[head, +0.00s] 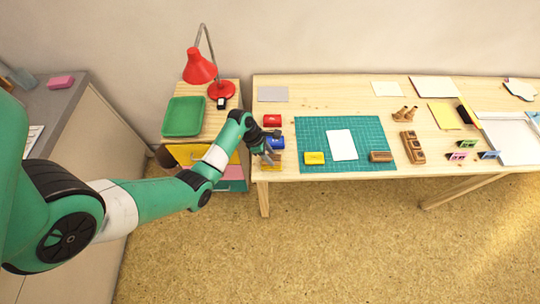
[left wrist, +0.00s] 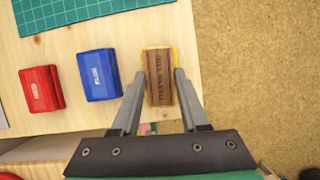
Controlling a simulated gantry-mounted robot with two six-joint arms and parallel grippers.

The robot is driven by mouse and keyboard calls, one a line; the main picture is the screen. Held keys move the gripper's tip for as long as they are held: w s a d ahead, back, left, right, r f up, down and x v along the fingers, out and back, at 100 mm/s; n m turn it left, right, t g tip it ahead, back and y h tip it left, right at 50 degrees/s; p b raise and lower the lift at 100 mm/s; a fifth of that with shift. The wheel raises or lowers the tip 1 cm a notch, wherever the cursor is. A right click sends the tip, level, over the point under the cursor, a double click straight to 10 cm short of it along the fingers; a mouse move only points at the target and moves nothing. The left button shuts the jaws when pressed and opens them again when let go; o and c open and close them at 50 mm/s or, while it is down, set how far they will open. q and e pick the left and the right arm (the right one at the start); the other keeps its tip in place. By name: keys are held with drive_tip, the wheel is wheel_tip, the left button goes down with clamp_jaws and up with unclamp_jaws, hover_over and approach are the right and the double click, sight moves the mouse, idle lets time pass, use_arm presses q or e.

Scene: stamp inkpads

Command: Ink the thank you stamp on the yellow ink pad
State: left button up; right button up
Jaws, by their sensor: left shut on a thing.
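The thank you stamp (left wrist: 160,85) is a wooden block with dark lettering on its upper face. My left gripper (left wrist: 160,74) is shut on it, one finger on each long side; in the head view the gripper (head: 269,158) is at the table's front left corner. Yellow edges of the yellow ink pad (left wrist: 175,52) show beneath the stamp, which hides most of it. I cannot tell whether stamp and pad touch. A yellow labelled block (head: 314,158) lies on the mat; I cannot tell if it is the pad's lid. My right gripper is not in view.
A blue ink pad (left wrist: 99,75) and a red ink pad (left wrist: 43,89) stand in line beside the stamp. The teal mat (head: 365,128) bears a white card (head: 342,145) and a brown block (head: 381,156). A red lamp (head: 200,68) stands at the left.

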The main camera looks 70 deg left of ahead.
use_arm(q)
drive_tip(key=shift+f+b, duration=0.35)
drive_tip(key=shift+f, duration=0.15)
idle(0.4)
drive_tip(key=shift+f+p, duration=0.1)
drive_tip(key=shift+p, duration=0.2)
idle(1.3)
drive_tip(key=shift+r+p, duration=0.65)
drive_tip(key=shift+p, duration=0.2)
wheel_tip(320, 180, up, 6)
drive_tip(key=p, duration=0.6)
drive_tip(key=shift+f, duration=0.25)
